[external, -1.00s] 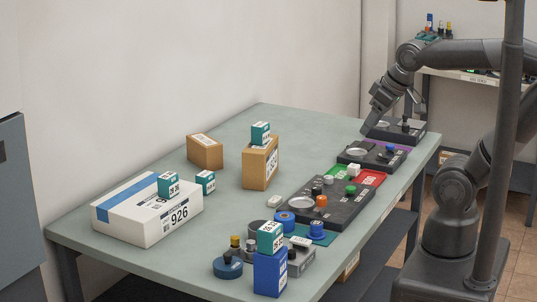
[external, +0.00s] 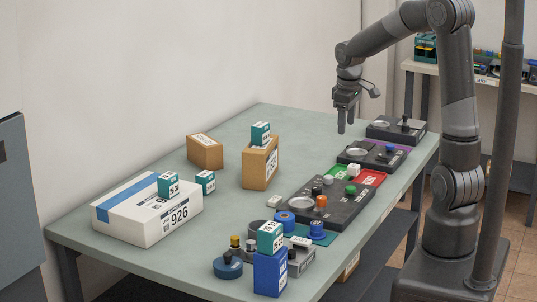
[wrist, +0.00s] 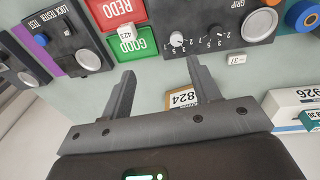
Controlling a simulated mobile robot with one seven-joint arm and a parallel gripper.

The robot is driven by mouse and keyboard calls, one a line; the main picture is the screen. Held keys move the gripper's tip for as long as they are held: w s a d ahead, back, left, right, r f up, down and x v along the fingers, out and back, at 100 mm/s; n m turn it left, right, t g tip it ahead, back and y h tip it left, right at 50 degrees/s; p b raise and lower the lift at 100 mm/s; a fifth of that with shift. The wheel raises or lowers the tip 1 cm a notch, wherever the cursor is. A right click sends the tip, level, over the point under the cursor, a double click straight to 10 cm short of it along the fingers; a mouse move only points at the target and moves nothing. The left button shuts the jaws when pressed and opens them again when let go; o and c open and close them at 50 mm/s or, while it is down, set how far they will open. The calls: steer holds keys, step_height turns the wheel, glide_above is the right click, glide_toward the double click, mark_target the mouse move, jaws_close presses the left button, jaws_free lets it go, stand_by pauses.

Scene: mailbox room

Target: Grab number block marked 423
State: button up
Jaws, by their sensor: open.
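The small white block marked 423 (wrist: 127,36) sits where the red REDO pad (wrist: 116,10) and the green GOOD pad (wrist: 136,47) meet. In the external view the white block (external: 354,169) stands upright between the green and red pads on the table. My gripper (external: 346,128) is above the table, left of and higher than the block in that view. Its jaws (wrist: 160,68) are open and empty, pointing down. In the wrist view the block is beyond the left fingertip, apart from it.
A dark grip-tester panel (external: 330,200) with knobs lies in front of the pads; the lock-tester panel (external: 372,154) lies behind. Another small white block (external: 274,201) lies left of the grip panel. A cardboard box (external: 259,164) carries a teal block (external: 261,134).

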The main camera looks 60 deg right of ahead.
steer(key=d+f+y, duration=0.1)
steer(key=d+f, duration=0.6)
steer(key=d, duration=0.2)
glide_above(354, 165)
steer(key=shift+g, duration=0.4)
step_height(354, 165, down, 5)
steer(key=shift+r, duration=0.15)
steer(key=shift+a+f, duration=0.1)
steer(key=shift+f, duration=3.05)
steer(key=c, duration=1)
